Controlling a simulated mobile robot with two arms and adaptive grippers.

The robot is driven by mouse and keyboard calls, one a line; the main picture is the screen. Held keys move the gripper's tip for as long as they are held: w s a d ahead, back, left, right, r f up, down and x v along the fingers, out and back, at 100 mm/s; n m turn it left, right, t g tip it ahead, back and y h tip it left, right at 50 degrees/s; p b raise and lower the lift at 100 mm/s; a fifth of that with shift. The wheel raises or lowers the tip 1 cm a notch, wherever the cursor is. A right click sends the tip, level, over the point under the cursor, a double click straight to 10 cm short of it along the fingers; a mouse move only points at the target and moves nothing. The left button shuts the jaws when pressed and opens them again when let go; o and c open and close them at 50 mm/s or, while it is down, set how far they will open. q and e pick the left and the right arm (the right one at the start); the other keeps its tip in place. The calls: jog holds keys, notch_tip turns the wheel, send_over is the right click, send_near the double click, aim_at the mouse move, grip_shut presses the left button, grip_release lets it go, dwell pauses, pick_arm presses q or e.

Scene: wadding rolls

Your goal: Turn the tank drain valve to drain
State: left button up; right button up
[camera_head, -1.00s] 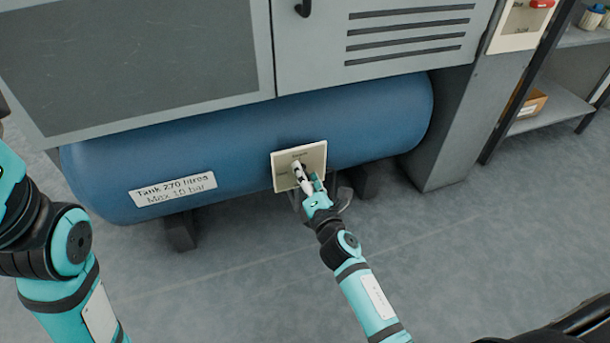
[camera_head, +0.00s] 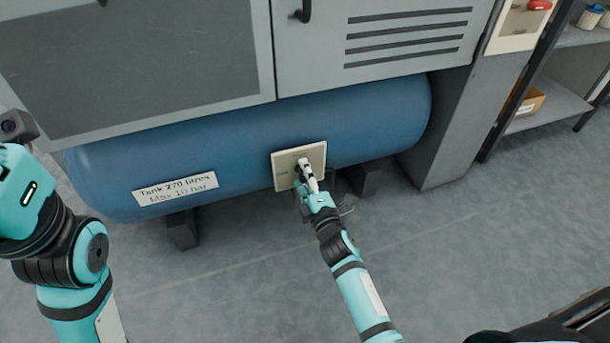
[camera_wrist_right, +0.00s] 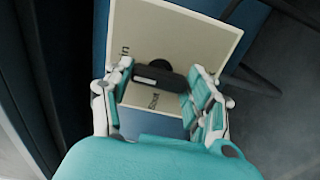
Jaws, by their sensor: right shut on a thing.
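A blue tank (camera_head: 240,140) lies under the grey cabinet, with a white label reading "Tank 270 litres". The drain valve has a cream square plate (camera_head: 285,157) on the tank's front; in the right wrist view the plate (camera_wrist_right: 190,50) carries the printed words "Shut" and "...in". A dark valve handle (camera_wrist_right: 152,78) sits at the plate's middle. My right gripper (camera_head: 305,172) is shut on the handle; in the right wrist view its fingers stand on either side of it. My left arm shows at the left of the head view; its gripper fingers are not visible.
The grey cabinet (camera_head: 375,35) with a vent and doors stands above the tank. Tank feet (camera_head: 182,229) rest on the floor. A shelf (camera_head: 550,105) with a cardboard box stands at the right. The floor in front is clear.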

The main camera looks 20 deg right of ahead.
jog(key=shift+f, duration=0.1)
jog(key=o, duration=1.2)
jog(key=shift+s, duration=0.1)
jog(key=s, duration=1.2)
jog(key=shift+d, duration=0.25)
jog(key=shift+w, duration=0.1)
